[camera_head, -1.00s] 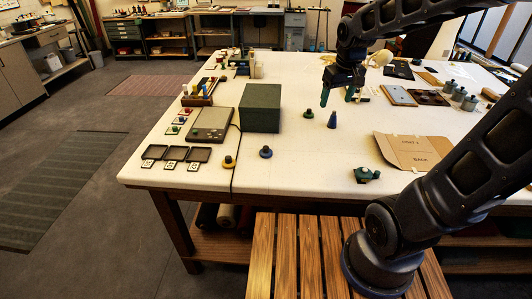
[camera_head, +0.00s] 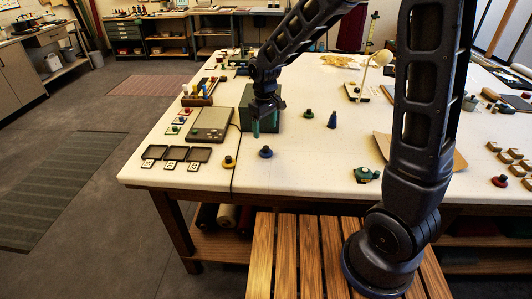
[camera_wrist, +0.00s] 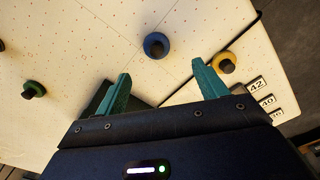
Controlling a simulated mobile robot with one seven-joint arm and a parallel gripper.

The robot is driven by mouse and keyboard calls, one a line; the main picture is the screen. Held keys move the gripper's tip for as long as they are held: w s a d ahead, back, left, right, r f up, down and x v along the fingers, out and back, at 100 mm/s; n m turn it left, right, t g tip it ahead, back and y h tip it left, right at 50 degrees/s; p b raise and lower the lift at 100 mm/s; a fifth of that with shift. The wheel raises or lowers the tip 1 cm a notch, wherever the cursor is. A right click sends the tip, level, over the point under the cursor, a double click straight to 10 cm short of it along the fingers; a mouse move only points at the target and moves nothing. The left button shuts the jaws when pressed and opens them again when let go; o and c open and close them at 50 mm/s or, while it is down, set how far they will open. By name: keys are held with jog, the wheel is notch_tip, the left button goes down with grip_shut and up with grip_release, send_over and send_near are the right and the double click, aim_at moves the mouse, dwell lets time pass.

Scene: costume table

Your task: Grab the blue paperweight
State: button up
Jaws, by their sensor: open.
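The blue paperweight (camera_head: 266,152), a round blue disc with a black knob, stands on the white table near its front edge. In the wrist view the blue paperweight (camera_wrist: 154,44) shows ahead of the gap between my fingertips and apart from them. My gripper (camera_head: 264,127) is open and empty, with teal fingers. It hangs above the table behind the blue paperweight, in front of the dark green box in the head view. The wrist view shows both fingers of my gripper (camera_wrist: 161,70).
A yellow paperweight (camera_head: 229,162) stands close left of the blue one. The dark green box (camera_head: 293,121) stands behind, with a flat scale (camera_head: 213,120) to its left. A green paperweight (camera_head: 309,114) and a blue cone-shaped piece (camera_head: 332,121) stand to the right. A cable runs down the front edge.

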send_over(266, 147)
jog(key=f, duration=0.5)
jog(key=shift+s+a, duration=0.15)
jog(key=shift+s, duration=0.15)
jog(key=shift+w+f, duration=0.15)
jog(key=shift+f, duration=1.2)
jog(key=shift+w+f, duration=0.15)
jog(key=shift+f, duration=1.15)
jog(key=c, duration=1.2)
